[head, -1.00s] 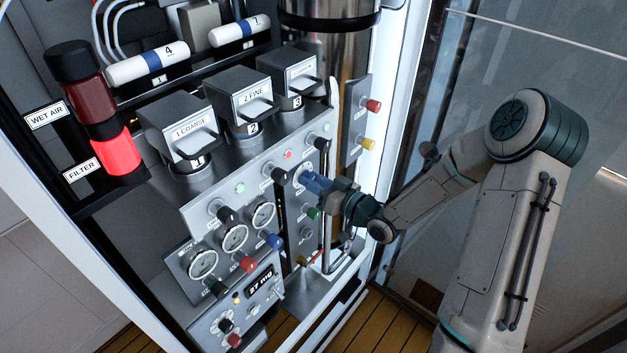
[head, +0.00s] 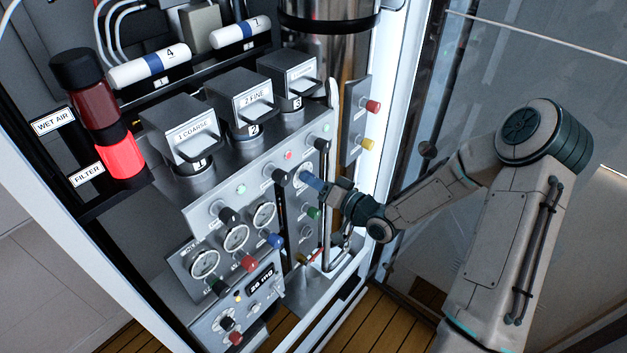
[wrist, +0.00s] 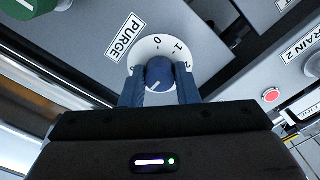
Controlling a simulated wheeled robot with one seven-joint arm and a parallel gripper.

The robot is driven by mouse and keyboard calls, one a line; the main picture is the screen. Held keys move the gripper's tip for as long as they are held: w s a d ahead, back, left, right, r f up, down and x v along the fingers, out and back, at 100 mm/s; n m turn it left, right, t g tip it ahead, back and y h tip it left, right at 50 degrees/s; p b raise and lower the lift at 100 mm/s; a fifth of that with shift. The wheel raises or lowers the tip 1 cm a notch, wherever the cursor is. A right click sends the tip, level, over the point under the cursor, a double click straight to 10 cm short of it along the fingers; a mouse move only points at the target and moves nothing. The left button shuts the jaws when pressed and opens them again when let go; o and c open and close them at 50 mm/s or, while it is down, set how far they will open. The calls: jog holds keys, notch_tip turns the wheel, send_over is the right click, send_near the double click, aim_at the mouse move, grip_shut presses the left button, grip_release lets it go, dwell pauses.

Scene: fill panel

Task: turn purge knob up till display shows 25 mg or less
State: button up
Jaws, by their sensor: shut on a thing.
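The blue purge knob (wrist: 159,73) sits on a white dial marked 0, 1 and 2, beside a PURGE label (wrist: 124,37). My gripper (wrist: 159,88) is shut on it, with one blue finger on each side. The display (head: 262,282) is low on the panel. Its small tilted digits seem to read 26 mg, but the last digit is hard to make out.
A green knob (head: 313,212) is just below my gripper. Gauges (head: 235,237) and red, blue and black knobs are to the left. A red button (wrist: 270,96) and DRAIN 2 label (wrist: 303,53) are right of the dial. A lit red filter tube (head: 120,160) stands far left.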

jog(key=o, duration=1)
jog(key=shift+d, duration=0.15)
jog(key=b+v, duration=0.2)
jog(key=v, duration=1.1)
jog(key=shift+s+d+b, duration=0.2)
jog(key=shift+s+b, duration=0.05)
jog(key=shift+b, duration=0.1)
